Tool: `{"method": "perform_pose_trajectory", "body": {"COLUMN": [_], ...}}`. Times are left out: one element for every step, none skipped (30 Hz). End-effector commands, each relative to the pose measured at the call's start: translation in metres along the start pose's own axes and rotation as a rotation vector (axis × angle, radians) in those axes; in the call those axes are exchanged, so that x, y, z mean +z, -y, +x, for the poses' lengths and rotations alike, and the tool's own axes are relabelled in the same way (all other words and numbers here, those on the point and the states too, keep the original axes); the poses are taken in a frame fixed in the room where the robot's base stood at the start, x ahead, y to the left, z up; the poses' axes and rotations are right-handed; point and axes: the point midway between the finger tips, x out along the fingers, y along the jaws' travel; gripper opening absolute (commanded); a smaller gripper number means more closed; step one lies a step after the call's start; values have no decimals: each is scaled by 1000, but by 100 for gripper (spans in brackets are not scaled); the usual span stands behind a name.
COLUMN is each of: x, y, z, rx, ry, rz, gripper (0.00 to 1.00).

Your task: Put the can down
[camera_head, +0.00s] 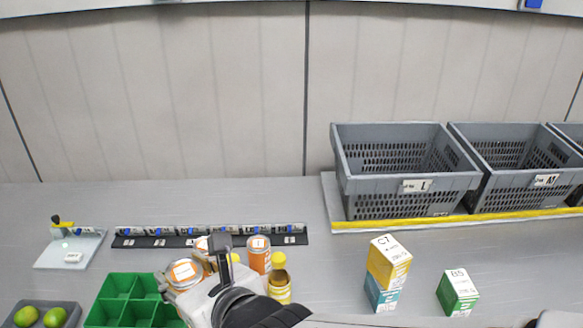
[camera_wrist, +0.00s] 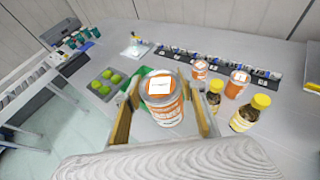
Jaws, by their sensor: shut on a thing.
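An orange and white can (camera_wrist: 163,105) with a pale label on its lid is held upright between the two fingers of my gripper (camera_wrist: 166,86) in the wrist view. The same can (camera_head: 184,272) shows in the head view at the right side of the green divided bin, with my gripper (camera_head: 198,281) beside it. The gripper is shut on the can. The can's base is partly hidden, so I cannot tell whether it touches anything below.
Two more orange cans (camera_wrist: 237,84) and two yellow-capped bottles (camera_wrist: 249,113) stand to the right. The green divided bin (camera_head: 122,285) is at left, near a tray of green fruit (camera_head: 40,306).

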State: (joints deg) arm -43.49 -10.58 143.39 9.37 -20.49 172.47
Motion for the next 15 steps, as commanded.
{"method": "perform_pose_trajectory", "body": {"x": [1, 1, 2, 2, 3, 4, 6, 7, 9, 11, 13, 16, 19, 21, 24], "y": [0, 0, 0, 0, 1, 1, 2, 2, 3, 4, 5, 6, 8, 9, 10], "z": [0, 0, 0, 1, 1, 2, 2, 3, 4, 5, 6, 8, 10, 11, 13], "rx": [0, -1, -1, -2, -3, -5, -7, -9, -13, -16, -19, -25, -29, -33, -40], "ry": [3, 3, 3, 3, 3, 4, 4, 5, 5, 4, 4, 4, 5, 4, 4], "rz": [0, 0, 1, 1, 2, 3, 3, 4, 6, 7, 8, 11, 13, 15, 18], "gripper": [9, 9, 9, 9, 9, 9, 9, 9, 9, 9, 9, 9, 9, 9, 9]}}
